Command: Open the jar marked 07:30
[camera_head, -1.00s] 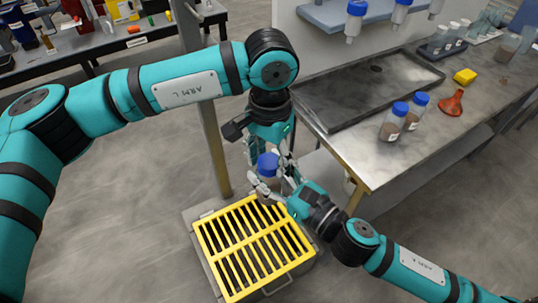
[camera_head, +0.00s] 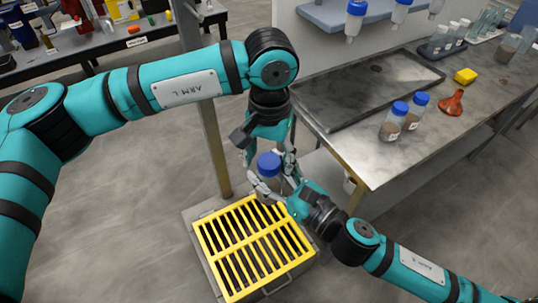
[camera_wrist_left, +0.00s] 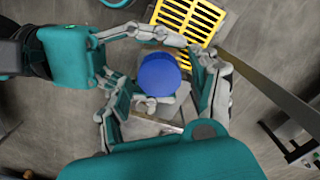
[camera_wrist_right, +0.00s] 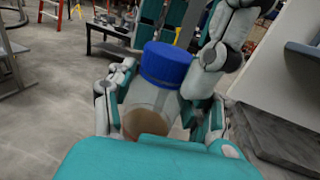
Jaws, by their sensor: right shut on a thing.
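A clear jar (camera_wrist_right: 150,108) with a blue lid (camera_wrist_right: 166,64) and brown contents is held upright or nearly so. My right gripper (camera_head: 274,190) is shut on its body; the lid stays clear above the fingers. My left gripper (camera_head: 268,156) points down over the jar. In the left wrist view its fingers (camera_wrist_left: 168,92) are spread on either side of the lid (camera_wrist_left: 159,75), with gaps visible beside it. The lid is still on the jar. No time marking on this jar is readable.
A yellow grate (camera_head: 255,247) lies below the jar. Jars hang from a shelf above.

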